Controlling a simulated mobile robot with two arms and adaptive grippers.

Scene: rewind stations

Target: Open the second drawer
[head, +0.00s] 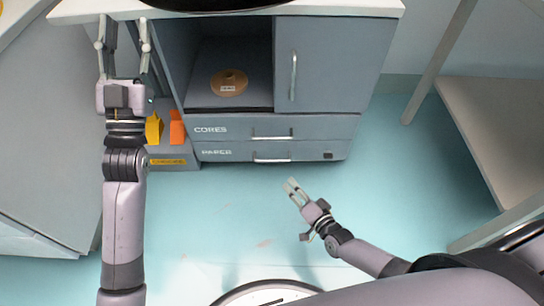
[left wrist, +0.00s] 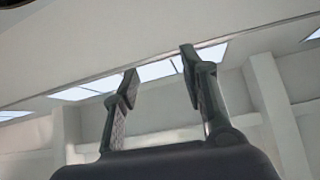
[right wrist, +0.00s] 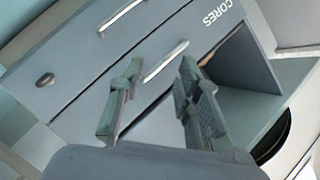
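The grey cabinet has two stacked drawers. The upper CORES drawer (head: 228,131) and the lower PAPER drawer (head: 222,154) both look shut. The PAPER drawer has a bar handle (head: 272,160) and a dark oval spot (head: 328,155). In the right wrist view the PAPER drawer's handle (right wrist: 120,15) and the CORES handle (right wrist: 165,60) show tilted. My right gripper (head: 290,183) is open and empty, in front of and below the drawers, apart from the handles; its fingers also show in its wrist view (right wrist: 160,70). My left gripper (head: 123,32) is open and empty, raised at the left.
An open shelf (head: 245,105) above the drawers holds a round tan disc (head: 229,82). A cabinet door (head: 335,65) is right of it. A bin (head: 175,162) with yellow and orange items stands left. A pale table (head: 495,130) is at the right. Floor before the drawers is clear.

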